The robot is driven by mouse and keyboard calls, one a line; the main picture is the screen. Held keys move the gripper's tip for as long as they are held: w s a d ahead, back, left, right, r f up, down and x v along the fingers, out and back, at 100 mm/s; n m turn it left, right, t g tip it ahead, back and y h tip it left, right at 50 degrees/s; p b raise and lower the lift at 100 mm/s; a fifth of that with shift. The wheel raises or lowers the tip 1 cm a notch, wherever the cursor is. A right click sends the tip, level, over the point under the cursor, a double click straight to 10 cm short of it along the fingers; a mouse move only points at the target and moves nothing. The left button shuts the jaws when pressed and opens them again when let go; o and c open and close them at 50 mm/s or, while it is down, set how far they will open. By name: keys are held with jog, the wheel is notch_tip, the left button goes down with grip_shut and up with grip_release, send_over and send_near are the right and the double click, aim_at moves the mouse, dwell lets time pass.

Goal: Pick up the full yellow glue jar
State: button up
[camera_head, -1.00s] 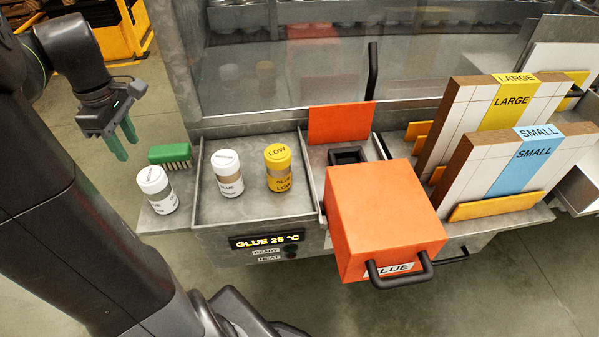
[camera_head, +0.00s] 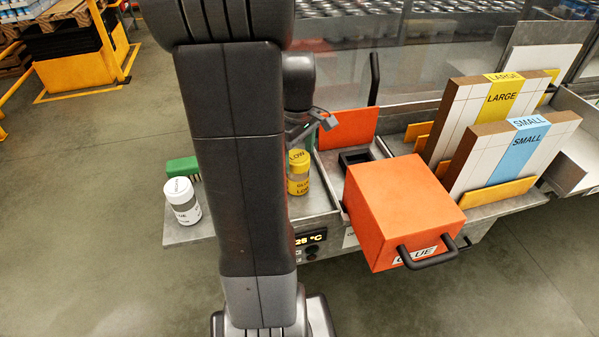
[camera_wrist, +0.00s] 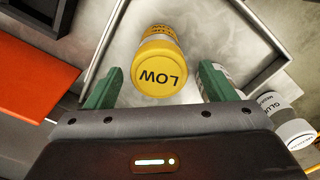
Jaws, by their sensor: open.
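The yellow glue jar (camera_head: 298,173), with LOW on its lid, stands upright in the metal tray, partly hidden by my arm in the head view. In the wrist view the yellow jar (camera_wrist: 160,68) shows between and just beyond my two green fingers. My gripper (camera_wrist: 158,88) is open, with one finger on each side of the jar and visible gaps. In the head view the gripper is mostly hidden behind my arm, above and near the jar.
A white glue jar (camera_head: 182,201) and a green brush (camera_head: 182,167) stand at the bench's left end. Another white jar (camera_wrist: 272,112) shows right of the fingers in the wrist view. The tray wall (camera_wrist: 262,75) is close by. An orange glue box (camera_head: 402,205) stands to the right.

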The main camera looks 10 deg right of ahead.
aim_at(298, 170)
jog(key=shift+d+f+p, duration=0.1)
jog(key=shift+f+p, duration=0.25)
jog(key=shift+f, duration=2.7)
jog(key=c, duration=1.2)
